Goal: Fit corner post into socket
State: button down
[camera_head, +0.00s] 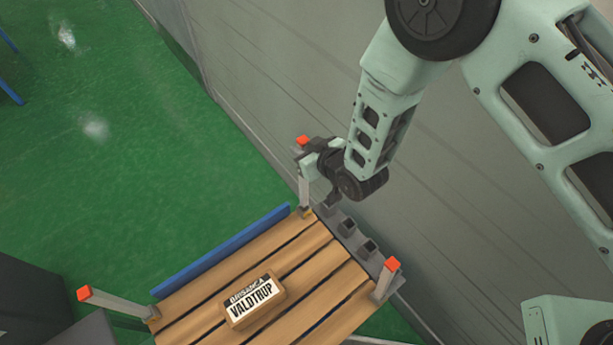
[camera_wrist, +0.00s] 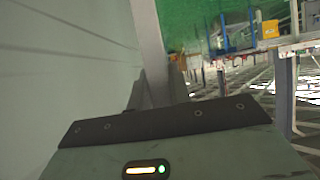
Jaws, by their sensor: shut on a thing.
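The held corner post (camera_head: 304,192) is a slim grey post with an orange cap, nearly upright at the far corner of the slatted wooden pallet (camera_head: 330,299). My gripper (camera_head: 305,160) is shut on its upper part, just below the cap. In the wrist view my gripper (camera_wrist: 157,88) has the grey post (camera_wrist: 149,45) between its fingers. The post's lower end is at the pallet corner, beside a small yellowish spot. I cannot tell whether it is in the socket or just above it; the socket itself is not clearly visible.
Other orange-capped posts stand at the right corner (camera_head: 384,280) and, leaning outward, at the left corner (camera_head: 118,302). A grey rack with dark square holders (camera_head: 348,228) lines the far edge. A VALDTRUP box (camera_head: 254,302) lies on the slats. A grey wall (camera_head: 270,80) rises close behind.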

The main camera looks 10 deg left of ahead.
notch_tip(320, 180, down, 6)
jog(key=b, duration=0.3)
jog(key=shift+f, duration=0.2)
jog(key=shift+f, duration=0.15)
jog(key=c, duration=1.3)
grip_release()
jog(key=b+v, duration=0.1)
jog(key=v, duration=1.1)
jog(key=shift+b, duration=0.35)
